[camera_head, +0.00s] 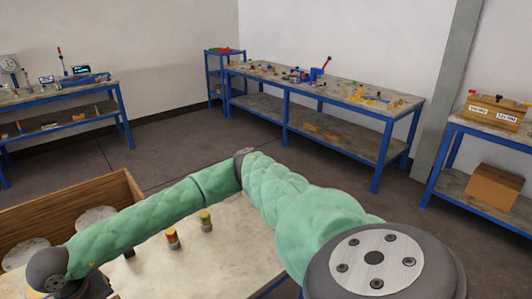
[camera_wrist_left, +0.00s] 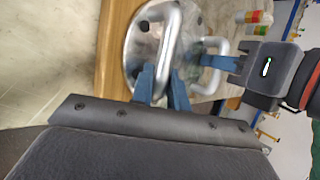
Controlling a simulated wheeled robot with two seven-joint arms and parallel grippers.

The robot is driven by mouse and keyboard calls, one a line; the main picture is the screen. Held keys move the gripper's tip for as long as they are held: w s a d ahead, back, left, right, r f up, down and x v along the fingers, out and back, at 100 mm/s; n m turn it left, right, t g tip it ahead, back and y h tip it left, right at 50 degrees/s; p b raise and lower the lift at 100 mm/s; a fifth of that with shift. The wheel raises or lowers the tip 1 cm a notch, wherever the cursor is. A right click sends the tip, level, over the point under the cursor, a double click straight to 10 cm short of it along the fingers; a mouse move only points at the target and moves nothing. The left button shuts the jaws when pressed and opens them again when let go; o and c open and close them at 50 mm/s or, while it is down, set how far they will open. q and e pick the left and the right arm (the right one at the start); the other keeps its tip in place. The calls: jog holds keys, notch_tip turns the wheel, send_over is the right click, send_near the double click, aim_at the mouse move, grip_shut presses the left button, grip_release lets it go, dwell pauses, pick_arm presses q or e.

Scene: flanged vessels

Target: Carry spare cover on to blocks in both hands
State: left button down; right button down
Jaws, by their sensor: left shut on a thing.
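A round shiny metal cover (camera_wrist_left: 140,45) with two bar handles shows in the left wrist view. My left gripper (camera_wrist_left: 162,78) is shut on the nearer handle. The blue fingers of my right gripper (camera_wrist_left: 205,60) are at the other handle; I cannot tell whether they are closed on it. In the head view a green arm of mine crosses the foreground and neither gripper's fingertips can be made out. Pale round discs (camera_head: 95,217) show at a wooden crate (camera_head: 70,200) on the left, partly hidden by the arm. I cannot make out the blocks.
Two small banded cylinders (camera_head: 172,239) stand on a pale tabletop (camera_head: 235,245) beyond my arm. Blue-framed benches with small items stand at the back (camera_head: 345,93) and left (camera_head: 60,95). Open floor lies between.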

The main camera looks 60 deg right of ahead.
pick_arm(q)
jog(key=c, duration=1.3)
grip_release()
jog(key=shift+a+r, duration=0.1)
pick_arm(e)
jog(key=c, duration=1.3)
grip_release()
jog(key=shift+d+r, duration=0.1)
pick_arm(q)
jog(key=o, duration=0.6)
jog(key=shift+c, duration=0.2)
jog(key=shift+s, duration=0.1)
pick_arm(e)
jog(key=shift+s, duration=0.1)
